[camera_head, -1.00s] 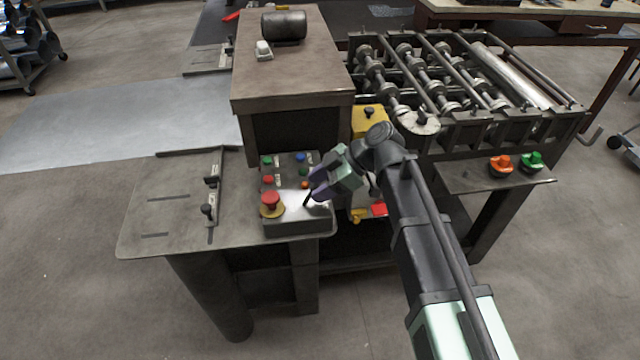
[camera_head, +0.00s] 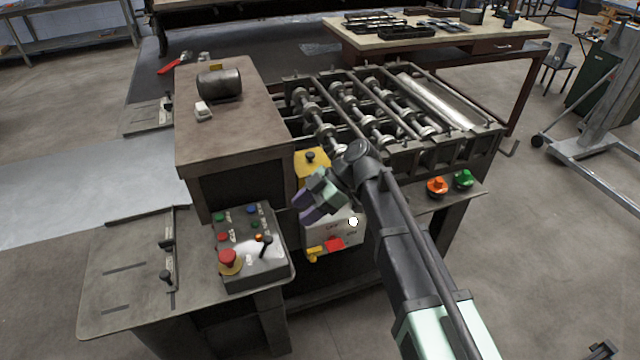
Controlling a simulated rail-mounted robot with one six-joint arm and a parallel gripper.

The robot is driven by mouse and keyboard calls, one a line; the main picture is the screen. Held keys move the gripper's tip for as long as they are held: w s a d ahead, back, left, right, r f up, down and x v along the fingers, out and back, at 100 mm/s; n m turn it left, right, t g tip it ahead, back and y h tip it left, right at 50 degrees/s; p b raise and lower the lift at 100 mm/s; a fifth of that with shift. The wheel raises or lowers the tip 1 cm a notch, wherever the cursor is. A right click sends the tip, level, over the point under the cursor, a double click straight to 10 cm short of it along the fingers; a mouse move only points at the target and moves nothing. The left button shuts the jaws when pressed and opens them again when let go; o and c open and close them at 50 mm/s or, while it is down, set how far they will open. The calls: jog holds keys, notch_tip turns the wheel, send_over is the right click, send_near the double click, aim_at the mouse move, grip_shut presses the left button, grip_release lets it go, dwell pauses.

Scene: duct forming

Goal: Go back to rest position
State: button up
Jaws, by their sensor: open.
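My gripper (camera_head: 304,207) is at the end of my arm, in the middle of the head view. It is open, with nothing between its fingers. It hangs in front of the machine, to the right of the grey control box (camera_head: 250,262) and apart from it. The box has a red mushroom button (camera_head: 229,261), small coloured buttons and a black lever (camera_head: 265,246). Behind the gripper is a white and yellow box (camera_head: 335,232) with a red part, partly hidden by my gripper and arm.
The forming machine's rollers (camera_head: 375,110) stand behind my arm. A shelf to the right bears an orange button (camera_head: 437,187) and a green button (camera_head: 463,179). A brown cabinet (camera_head: 235,135) rises behind the control box. The floor (camera_head: 560,260) at the right is mostly clear.

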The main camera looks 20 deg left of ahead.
jog(key=d+f+m+t+h, duration=0.2)
jog(key=d+m, duration=0.7)
jog(key=d, duration=0.5)
jog(key=s+d+f+m+t+h, duration=0.1)
jog(key=d+f+m+t+h, duration=0.1)
jog(key=d+m, duration=0.6)
jog(key=d+f+m+t+h, duration=0.2)
jog(key=d+m, duration=0.7)
jog(key=d, duration=1.1)
jog(key=shift+s+d+f+m+t+h, duration=0.15)
jog(key=shift+s+m+t+h, duration=0.15)
jog(key=shift+t+h, duration=0.3)
jog(key=shift+o, duration=0.4)
